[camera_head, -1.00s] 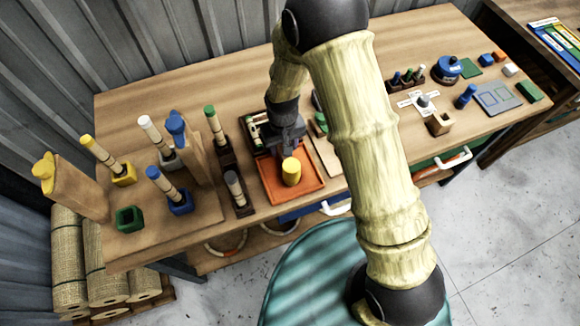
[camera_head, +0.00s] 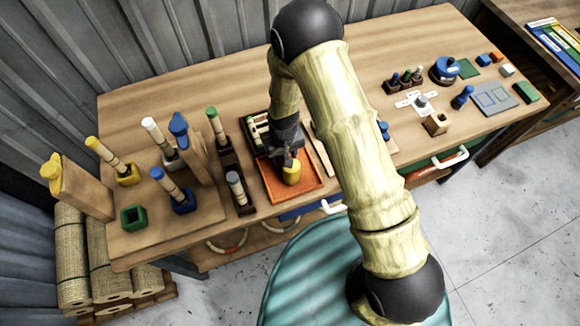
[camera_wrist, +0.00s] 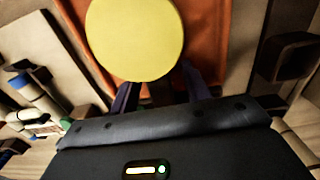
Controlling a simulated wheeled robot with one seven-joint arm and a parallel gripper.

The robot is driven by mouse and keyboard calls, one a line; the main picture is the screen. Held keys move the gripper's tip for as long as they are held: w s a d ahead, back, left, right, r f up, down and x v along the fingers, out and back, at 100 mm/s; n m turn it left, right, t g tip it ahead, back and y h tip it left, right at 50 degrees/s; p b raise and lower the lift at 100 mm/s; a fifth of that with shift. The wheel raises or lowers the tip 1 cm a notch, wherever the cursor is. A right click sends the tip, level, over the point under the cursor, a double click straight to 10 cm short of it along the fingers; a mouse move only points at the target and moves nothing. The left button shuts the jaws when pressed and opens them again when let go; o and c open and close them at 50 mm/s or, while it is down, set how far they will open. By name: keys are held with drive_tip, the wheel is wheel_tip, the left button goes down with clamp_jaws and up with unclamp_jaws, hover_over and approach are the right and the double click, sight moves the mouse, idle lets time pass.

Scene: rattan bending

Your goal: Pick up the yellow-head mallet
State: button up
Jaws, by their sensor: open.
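A yellow cylinder (camera_head: 291,173), which looks like the mallet's yellow head, stands in the orange tray (camera_head: 309,190) near the table's front edge. No handle shows on it. My gripper (camera_head: 287,157) is low over the tray, right at the back of the cylinder, and partly covers it. In the wrist view the cylinder's round yellow top (camera_wrist: 134,38) fills the upper middle. My gripper's dark fingers (camera_wrist: 160,90) are apart, reaching toward its lower edge. The yellow top hides part of the fingers, so I cannot tell whether they touch it.
Left of the tray stand a dark rack (camera_head: 240,201) with handled tools and a wooden board (camera_head: 136,238) with coloured sockets and upright tools. A yellow-topped wooden block (camera_head: 80,188) is at far left. Small fixtures and blocks lie at the right. The table's back strip is clear.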

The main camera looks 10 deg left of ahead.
clamp_jaws()
drive_tip(key=shift+r, duration=0.1)
idle(0.3)
wheel_tip(320, 180, up, 10)
drive_tip(key=b, duration=0.2)
drive_tip(key=shift+b, duration=0.4)
idle(0.5)
